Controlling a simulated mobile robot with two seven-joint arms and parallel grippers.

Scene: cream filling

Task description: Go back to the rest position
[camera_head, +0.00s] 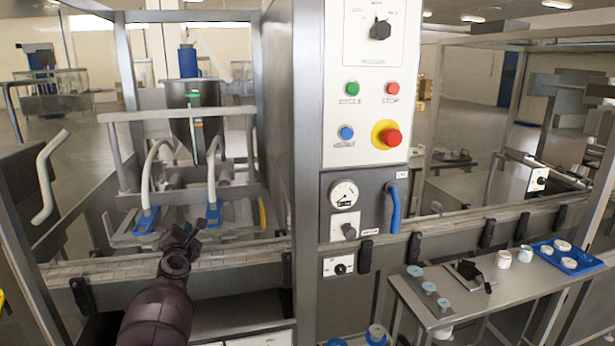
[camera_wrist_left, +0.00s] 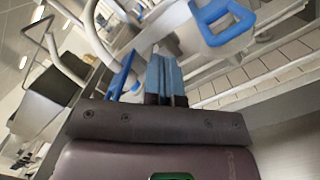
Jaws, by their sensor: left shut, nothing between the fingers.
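My left arm rises from the bottom of the head view. Its gripper (camera_head: 187,234) is dark and stands in front of the filling machine, just below the blue nozzle clamps. In the left wrist view the shut fingers (camera_wrist_left: 166,76) point up with nothing held between them. My right gripper is in neither view.
Two hoses end in blue clamps (camera_head: 148,220) under a steel hopper (camera_head: 186,112). A control panel (camera_head: 366,80) with several buttons stands on a central post. A side shelf (camera_head: 520,284) at right holds jars, lids and a blue tray (camera_head: 571,266). A conveyor rail (camera_head: 90,268) crosses in front.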

